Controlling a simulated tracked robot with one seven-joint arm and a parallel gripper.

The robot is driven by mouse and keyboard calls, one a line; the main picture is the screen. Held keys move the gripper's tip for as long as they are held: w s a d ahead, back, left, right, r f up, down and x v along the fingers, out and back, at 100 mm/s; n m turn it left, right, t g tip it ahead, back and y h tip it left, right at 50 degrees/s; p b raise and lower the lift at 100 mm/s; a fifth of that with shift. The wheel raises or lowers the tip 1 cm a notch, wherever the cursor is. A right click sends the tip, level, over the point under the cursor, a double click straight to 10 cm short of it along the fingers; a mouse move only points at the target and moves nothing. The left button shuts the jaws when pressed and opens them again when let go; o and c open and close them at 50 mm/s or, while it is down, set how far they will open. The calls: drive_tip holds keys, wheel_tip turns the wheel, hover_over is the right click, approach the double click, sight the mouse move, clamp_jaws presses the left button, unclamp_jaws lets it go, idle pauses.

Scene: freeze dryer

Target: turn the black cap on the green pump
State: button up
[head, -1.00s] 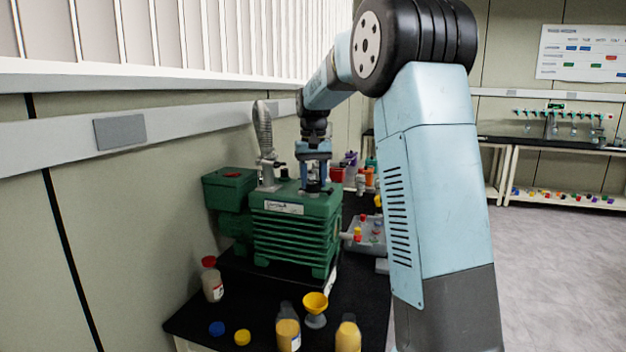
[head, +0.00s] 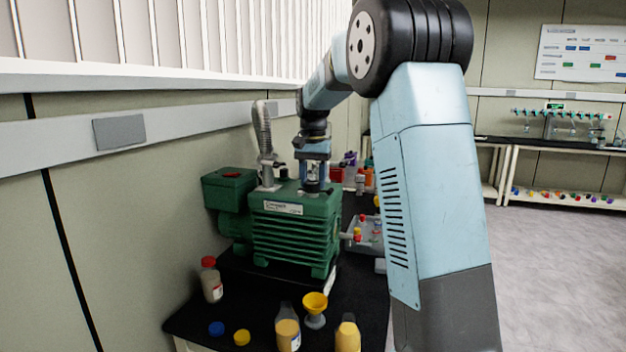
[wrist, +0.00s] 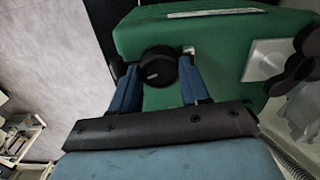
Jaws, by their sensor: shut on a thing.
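The green pump (head: 295,232) stands on the black bench top and fills much of the wrist view (wrist: 215,40). Its round black cap (wrist: 158,67) sits on the top face, between the fingers of my gripper (wrist: 157,75). My gripper points down at the pump top in the head view (head: 313,182), and its blue fingers are shut on the cap from both sides. In the head view the cap is mostly hidden by the fingers.
A grey corrugated hose (head: 263,130) rises from the pump top left of my gripper. A red-capped bottle (head: 211,280), a yellow funnel (head: 315,305), two bottles of yellow liquid and loose caps stand on the front bench. A grey tray (head: 366,232) lies right of the pump.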

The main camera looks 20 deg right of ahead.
sight(312, 182)
drive_tip(key=o, duration=1.1)
drive_tip(key=shift+c, duration=0.2)
drive_tip(key=n, duration=1.3)
drive_tip(key=shift+n, duration=0.4)
wheel_tip(312, 182, up, 14)
drive_tip(key=shift+s+f, duration=0.1)
